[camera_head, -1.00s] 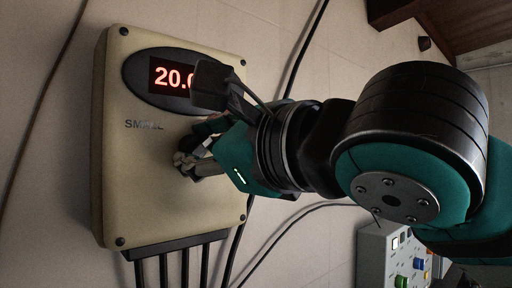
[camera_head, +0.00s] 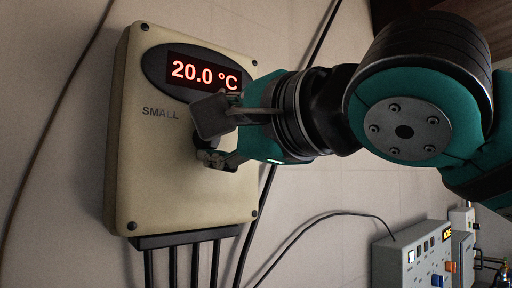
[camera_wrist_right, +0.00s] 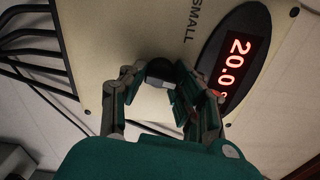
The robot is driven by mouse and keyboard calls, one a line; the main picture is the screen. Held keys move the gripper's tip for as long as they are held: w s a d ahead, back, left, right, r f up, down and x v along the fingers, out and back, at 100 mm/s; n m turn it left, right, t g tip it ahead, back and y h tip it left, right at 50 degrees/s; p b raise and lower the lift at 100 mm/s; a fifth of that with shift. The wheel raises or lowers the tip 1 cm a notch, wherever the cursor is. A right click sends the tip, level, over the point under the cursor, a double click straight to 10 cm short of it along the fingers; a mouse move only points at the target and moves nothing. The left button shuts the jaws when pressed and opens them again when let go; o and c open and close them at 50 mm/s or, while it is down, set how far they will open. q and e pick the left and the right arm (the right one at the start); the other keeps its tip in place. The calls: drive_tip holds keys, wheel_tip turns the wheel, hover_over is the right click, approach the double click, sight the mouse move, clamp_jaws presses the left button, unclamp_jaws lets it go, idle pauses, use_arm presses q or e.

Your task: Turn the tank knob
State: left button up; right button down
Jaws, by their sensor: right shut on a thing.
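The tank control box (camera_head: 160,200) is a beige panel on the wall, marked SMALL, with a red display (camera_head: 204,74) reading 20.0 °C. My right gripper (camera_head: 208,150) reaches in from the right to the front of the box, below the display. In the right wrist view its fingers (camera_wrist_right: 160,88) are shut around the dark round knob (camera_wrist_right: 162,70). The knob is mostly hidden by the fingers in the head view. My left gripper is in neither view.
Several dark cables (camera_head: 198,262) run down from the box's lower edge. A grey panel (camera_head: 403,268) with coloured buttons stands at the lower right. A loose dark cable crosses the pale wall (camera_head: 60,200).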

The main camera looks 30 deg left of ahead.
drive_tip(key=n, duration=0.6)
drive_tip(key=shift+n, duration=0.3)
drive_tip(key=n, duration=0.5)
idle(0.4)
drive_tip(key=c, duration=1)
unclamp_jaws()
drive_tip(key=shift+v, duration=6)
